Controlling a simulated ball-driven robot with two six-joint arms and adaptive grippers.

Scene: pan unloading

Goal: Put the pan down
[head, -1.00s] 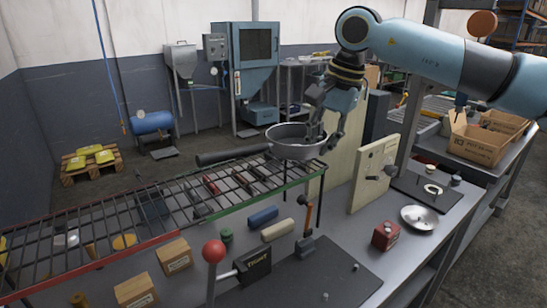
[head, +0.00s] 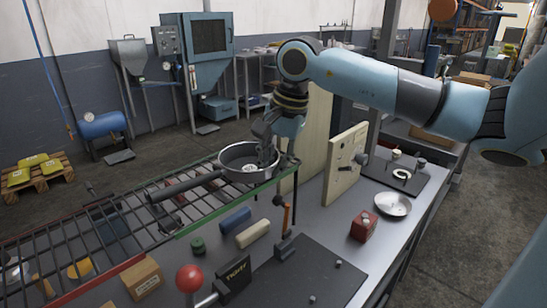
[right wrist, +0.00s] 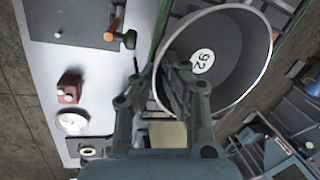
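The grey metal pan (head: 240,174) is at the right end of the wire rack (head: 140,216), its black handle (head: 184,187) pointing left over the rack. It looks roughly level; I cannot tell whether its base touches the bars. My right gripper (head: 268,154) comes down at the pan's right side and is shut on its rim, with finger parts inside the bowl. In the right wrist view the gripper (right wrist: 170,88) is at the rim of the pan (right wrist: 232,84), which has a round "92" label inside. My left gripper is not in view.
An upright board (head: 345,163) stands on the bench right of the rack. In front lie a blue roll (head: 235,219), a cream roll (head: 253,234), an orange-handled clamp (head: 286,225) and a red-knobbed lever (head: 190,278).

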